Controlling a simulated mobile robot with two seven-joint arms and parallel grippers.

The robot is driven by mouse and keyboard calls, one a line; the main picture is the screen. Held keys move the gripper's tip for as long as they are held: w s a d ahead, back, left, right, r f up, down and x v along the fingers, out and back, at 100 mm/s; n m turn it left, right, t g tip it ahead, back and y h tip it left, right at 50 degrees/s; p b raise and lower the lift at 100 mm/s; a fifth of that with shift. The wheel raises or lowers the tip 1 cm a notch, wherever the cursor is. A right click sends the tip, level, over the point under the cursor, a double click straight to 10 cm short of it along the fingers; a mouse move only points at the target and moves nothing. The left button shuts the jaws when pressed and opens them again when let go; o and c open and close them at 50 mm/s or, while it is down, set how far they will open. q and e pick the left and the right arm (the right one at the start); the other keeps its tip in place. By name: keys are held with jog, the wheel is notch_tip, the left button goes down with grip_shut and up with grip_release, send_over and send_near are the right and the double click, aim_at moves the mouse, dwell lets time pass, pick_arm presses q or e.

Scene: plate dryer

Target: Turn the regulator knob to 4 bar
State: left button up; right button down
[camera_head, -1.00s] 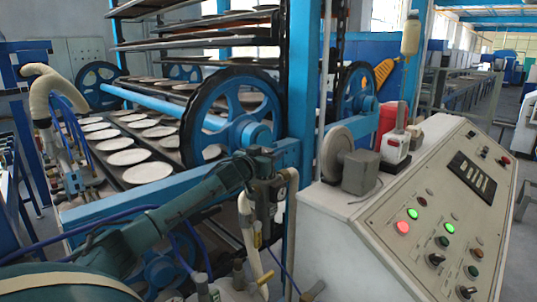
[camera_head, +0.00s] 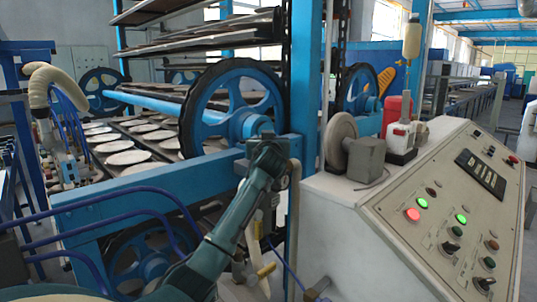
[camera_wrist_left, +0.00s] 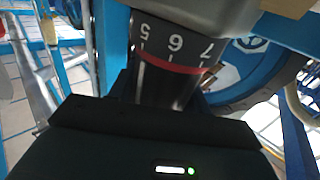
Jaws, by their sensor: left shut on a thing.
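The regulator knob (camera_wrist_left: 160,84) is a dark cylinder with a red ring and white numerals in the left wrist view. The numerals 5, 6 and 7 face the camera, with 6 near the middle. I cannot see an index mark. My left gripper (camera_head: 268,155) is at the blue frame post beside the plate dryer, and it is shut on the knob. In the left wrist view its dark body covers the knob's lower part. In the head view the arm and gripper hide the knob. My right gripper is not in view.
A control panel (camera_head: 455,225) with lit buttons stands at the right. A blue wheel (camera_head: 235,105) and racks of white plates (camera_head: 128,158) are behind and left of the gripper. Blue hoses (camera_head: 110,213) cross at lower left. The blue post (camera_head: 305,70) rises close by.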

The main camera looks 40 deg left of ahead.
pick_arm(q)
jog(key=shift+f+n+g+y+b, duration=0.35)
jog(key=shift+n+g+y+b, duration=0.1)
jog(key=shift+n+g+y, duration=0.15)
jog(key=shift+s+r+n+g+y+b, duration=0.1)
jog(key=shift+n+g+y+b, duration=0.65)
jog(key=shift+g, duration=0.25)
jog(key=shift+s+a+r+n+g+y+b, duration=0.15)
jog(key=shift+n+g+y+b, duration=0.65)
jog(key=shift+g, duration=0.4)
jog(key=shift+n+g, duration=0.35)
jog(key=shift+g, duration=0.05)
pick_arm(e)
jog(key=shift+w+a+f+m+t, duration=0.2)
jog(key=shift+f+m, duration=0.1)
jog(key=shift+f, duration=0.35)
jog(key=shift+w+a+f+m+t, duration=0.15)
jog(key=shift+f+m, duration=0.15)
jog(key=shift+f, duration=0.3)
pick_arm(q)
jog(key=shift+s+r+g+y, duration=0.1)
jog(key=shift+r+g+y, duration=0.05)
jog(key=shift+g+y, duration=0.15)
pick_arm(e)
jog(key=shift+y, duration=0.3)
pick_arm(q)
jog(key=o, duration=1)
jog(key=shift+a, duration=0.1)
jog(key=shift+c, duration=0.2)
